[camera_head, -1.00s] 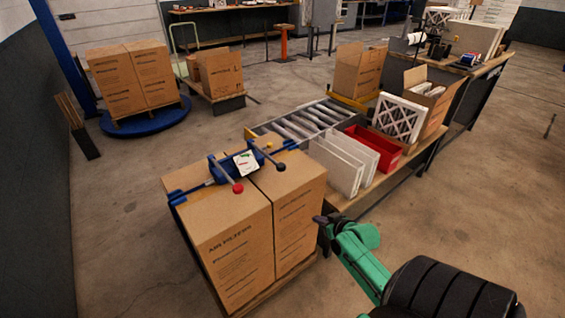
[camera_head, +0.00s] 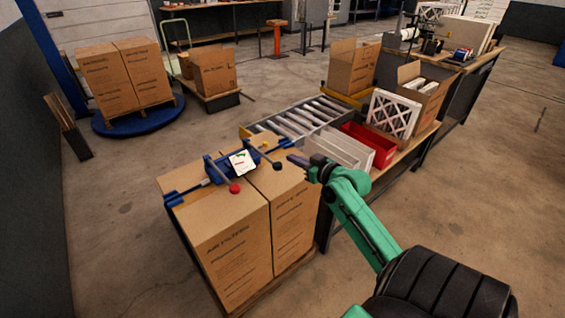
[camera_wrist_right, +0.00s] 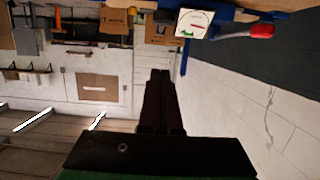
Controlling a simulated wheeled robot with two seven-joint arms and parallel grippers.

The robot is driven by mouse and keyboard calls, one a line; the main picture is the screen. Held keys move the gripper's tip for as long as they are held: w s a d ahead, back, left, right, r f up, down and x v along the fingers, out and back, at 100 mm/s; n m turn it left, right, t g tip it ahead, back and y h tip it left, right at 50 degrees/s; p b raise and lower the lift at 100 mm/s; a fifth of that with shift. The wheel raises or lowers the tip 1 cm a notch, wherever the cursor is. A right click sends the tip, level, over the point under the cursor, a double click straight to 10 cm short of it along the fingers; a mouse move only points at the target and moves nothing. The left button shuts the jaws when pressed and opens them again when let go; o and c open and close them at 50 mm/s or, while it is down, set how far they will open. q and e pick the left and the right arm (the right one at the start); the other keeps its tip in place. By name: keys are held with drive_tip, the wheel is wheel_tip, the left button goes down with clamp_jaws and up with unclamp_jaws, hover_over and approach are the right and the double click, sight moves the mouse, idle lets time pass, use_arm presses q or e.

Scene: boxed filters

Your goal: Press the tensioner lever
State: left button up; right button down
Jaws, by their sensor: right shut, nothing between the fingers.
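The blue strap tensioner (camera_head: 216,172) lies on top of two tall cartons (camera_head: 232,225). It carries a white dial plate (camera_head: 242,161), a lever with a red knob (camera_head: 234,188) and a lever with a black knob (camera_head: 277,166). In the right wrist view the dial plate (camera_wrist_right: 194,24) and the red knob (camera_wrist_right: 262,31) show at the top. My right gripper (camera_head: 292,160) is shut and empty, just right of the black knob and apparently apart from it. Its fingers (camera_wrist_right: 160,78) point up in the wrist view. My left gripper is not in view.
An open carton (camera_head: 422,92) stands farther right. Other cartons (camera_head: 122,78) sit on a blue turntable at back left.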

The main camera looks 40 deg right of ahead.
drive_tip(key=w+f, duration=0.5)
drive_tip(key=w, duration=0.1)
drive_tip(key=shift+f, duration=0.25)
